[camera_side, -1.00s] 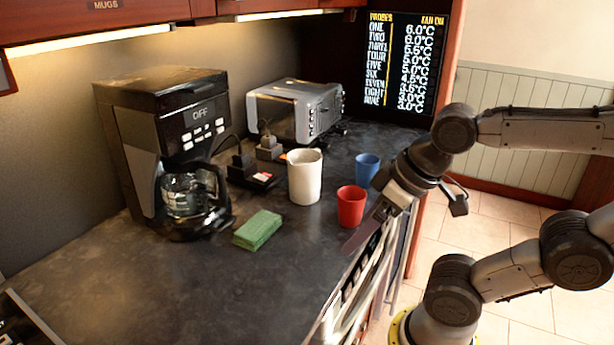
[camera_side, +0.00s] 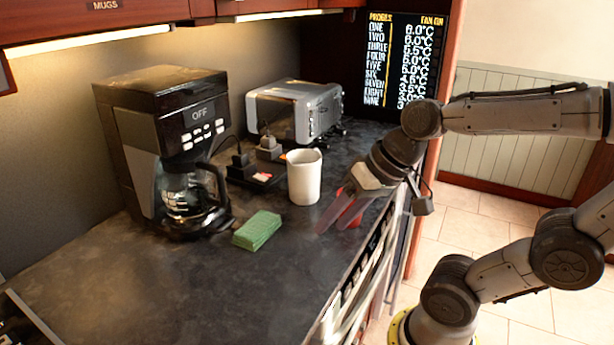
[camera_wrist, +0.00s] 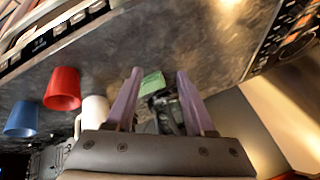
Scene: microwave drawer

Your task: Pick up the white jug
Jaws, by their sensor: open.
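The white jug (camera_side: 304,177) stands upright on the dark counter, between the coffee maker and my gripper. In the wrist view the jug (camera_wrist: 94,112) shows left of my fingers, partly hidden behind the gripper body. My gripper (camera_side: 338,220) is open and empty, to the right of the jug in the side view and apart from it. In the wrist view its two purple-grey fingers (camera_wrist: 158,72) are spread with nothing held between them.
A red cup (camera_wrist: 62,88) and a blue cup (camera_wrist: 22,118) stand near the jug; in the side view my gripper mostly hides them. A green sponge (camera_side: 257,230), coffee maker (camera_side: 160,140) and toaster (camera_side: 295,110) are on the counter. The front left counter is clear.

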